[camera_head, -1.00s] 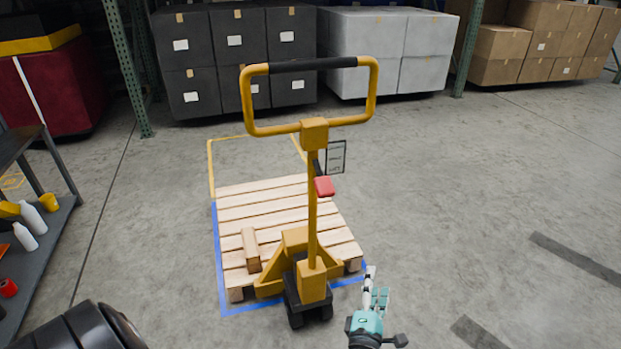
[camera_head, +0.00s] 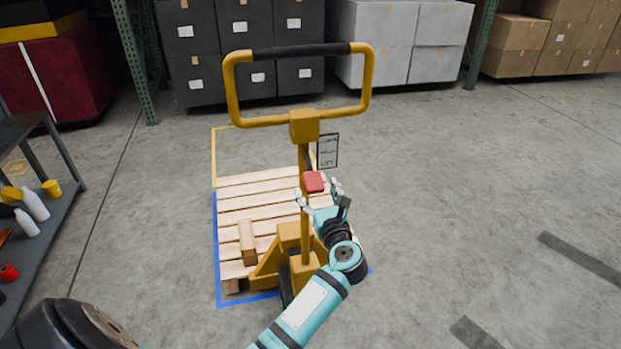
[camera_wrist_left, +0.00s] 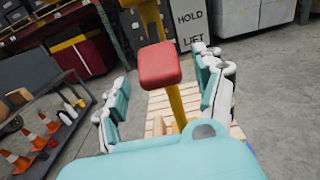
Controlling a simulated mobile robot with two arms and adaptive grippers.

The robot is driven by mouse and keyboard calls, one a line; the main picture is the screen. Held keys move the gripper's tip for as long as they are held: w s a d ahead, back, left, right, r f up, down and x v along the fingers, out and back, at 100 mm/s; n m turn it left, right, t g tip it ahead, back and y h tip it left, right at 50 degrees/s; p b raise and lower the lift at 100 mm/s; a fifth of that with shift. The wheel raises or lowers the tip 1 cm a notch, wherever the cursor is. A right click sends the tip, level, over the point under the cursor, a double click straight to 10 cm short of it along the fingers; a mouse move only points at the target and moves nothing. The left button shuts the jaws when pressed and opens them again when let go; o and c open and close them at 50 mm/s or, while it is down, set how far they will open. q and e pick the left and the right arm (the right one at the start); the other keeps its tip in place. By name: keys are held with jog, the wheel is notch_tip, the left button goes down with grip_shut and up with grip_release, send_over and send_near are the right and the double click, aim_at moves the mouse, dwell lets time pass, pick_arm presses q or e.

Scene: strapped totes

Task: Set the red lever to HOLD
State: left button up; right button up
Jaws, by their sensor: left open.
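The red lever (camera_head: 313,182) has a block-shaped knob on the yellow post of the pallet jack (camera_head: 303,127). In the left wrist view the red knob (camera_wrist_left: 160,65) is straight ahead, between and beyond my open fingers. My left gripper (camera_head: 318,196) is open, just below and around the knob's near side; I cannot tell whether it touches. In the wrist view the left gripper (camera_wrist_left: 165,100) has one finger on each side of the post. A label plate (camera_wrist_left: 194,22) beside the post reads HOLD above LIFT; it also shows in the head view (camera_head: 328,150). My right gripper does not show.
The jack stands at a wooden pallet (camera_head: 262,205) with a loose wooden block (camera_head: 247,242) on it. A shelf (camera_head: 55,225) with bottles is at the left. Stacked dark boxes (camera_head: 238,80) and grey boxes (camera_head: 375,45) stand behind.

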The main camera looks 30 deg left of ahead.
aim_at(311, 178)
pick_arm(q)
jog(key=b+x, duration=0.1)
jog(key=x, duration=0.5)
jog(key=shift+w+a, duration=0.1)
grip_shut()
dwell(0.3)
